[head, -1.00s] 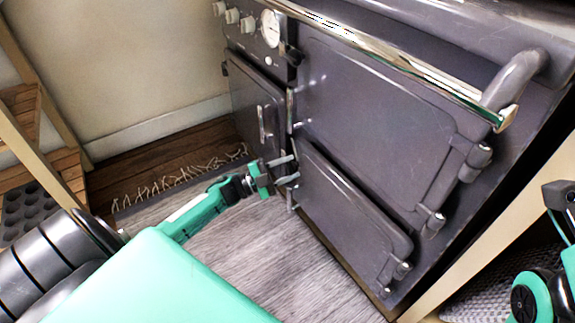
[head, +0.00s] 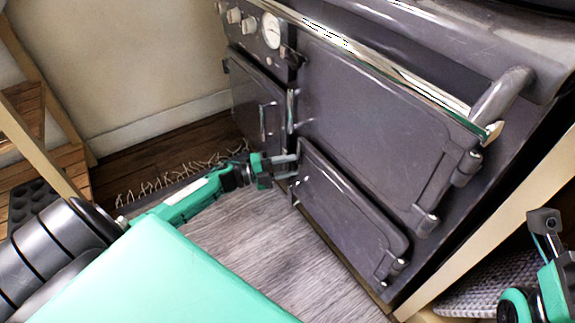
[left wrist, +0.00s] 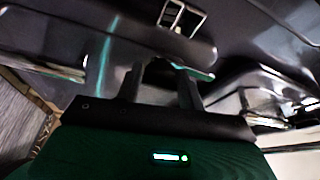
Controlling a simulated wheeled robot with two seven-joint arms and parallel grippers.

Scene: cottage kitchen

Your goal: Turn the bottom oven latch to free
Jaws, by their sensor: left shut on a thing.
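The bottom oven door (head: 350,205) is the low dark door at the right of the stove front, and it looks closed. Its small latch, at the door's upper left edge, is mostly hidden by my left gripper (head: 291,167). My left gripper reaches in from the left at that edge and is shut on the latch. In the left wrist view the two dark fingers (left wrist: 162,75) point at the dark stove front, with a dark piece between them; that view is dim and blurred.
The larger upper oven door (head: 375,125) is above, and a left door (head: 258,110) with an upright handle is beside it. A chrome rail (head: 400,75) runs across the top front. Grey mat (head: 265,250) lies clear before the stove; wooden shelves (head: 45,150) stand left.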

